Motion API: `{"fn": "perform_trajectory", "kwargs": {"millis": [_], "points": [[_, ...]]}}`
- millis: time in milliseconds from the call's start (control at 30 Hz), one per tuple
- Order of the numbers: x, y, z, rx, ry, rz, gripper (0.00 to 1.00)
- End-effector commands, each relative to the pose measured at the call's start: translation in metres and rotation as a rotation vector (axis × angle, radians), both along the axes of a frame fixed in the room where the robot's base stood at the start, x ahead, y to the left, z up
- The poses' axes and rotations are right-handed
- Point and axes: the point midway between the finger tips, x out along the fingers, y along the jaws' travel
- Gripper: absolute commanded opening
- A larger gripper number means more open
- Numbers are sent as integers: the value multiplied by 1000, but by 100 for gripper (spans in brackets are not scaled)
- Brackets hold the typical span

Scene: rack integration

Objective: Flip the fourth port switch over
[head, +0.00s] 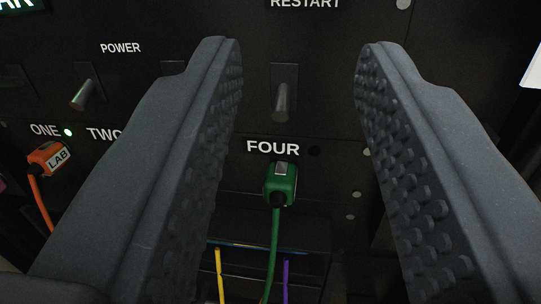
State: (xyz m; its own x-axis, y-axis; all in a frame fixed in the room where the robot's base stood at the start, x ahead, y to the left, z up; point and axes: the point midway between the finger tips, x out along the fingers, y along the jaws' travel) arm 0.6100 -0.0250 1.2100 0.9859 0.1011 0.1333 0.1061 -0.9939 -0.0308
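The fourth port switch (281,101) is a small metal toggle lever on the black panel, above the label FOUR (273,148). Its lever points downward. My gripper (299,58) is open, with one dark studded finger on each side of the switch. Neither finger appears to touch the lever, and nothing is held between them. A green plug (281,184) with a green cable sits in the port below the label.
An orange plug marked LAB (49,158) sits beside a lit green light (68,132). Yellow (220,275) and purple (286,280) cables hang below. The left finger hides part of the panel around TWO.

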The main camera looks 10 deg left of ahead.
Motion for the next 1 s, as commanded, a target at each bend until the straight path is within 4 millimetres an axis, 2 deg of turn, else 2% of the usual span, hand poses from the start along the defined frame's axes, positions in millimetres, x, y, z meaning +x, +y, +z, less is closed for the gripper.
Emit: {"fn": "perform_trajectory", "kwargs": {"millis": [33, 100, 200, 333, 467, 600, 1000], "points": [[3, 6, -42, 20, -20, 7, 33], [3, 10, -67, 48, -74, 2, 33], [0, 17, -97, 90, -137, -9, 33], [-6, 21, -122, 136, -195, -27, 33], [-10, 21, -130, 164, -232, -46, 33], [-10, 21, -128, 172, -246, -52, 33], [5, 21, -120, 169, -239, -51, 33]]}}
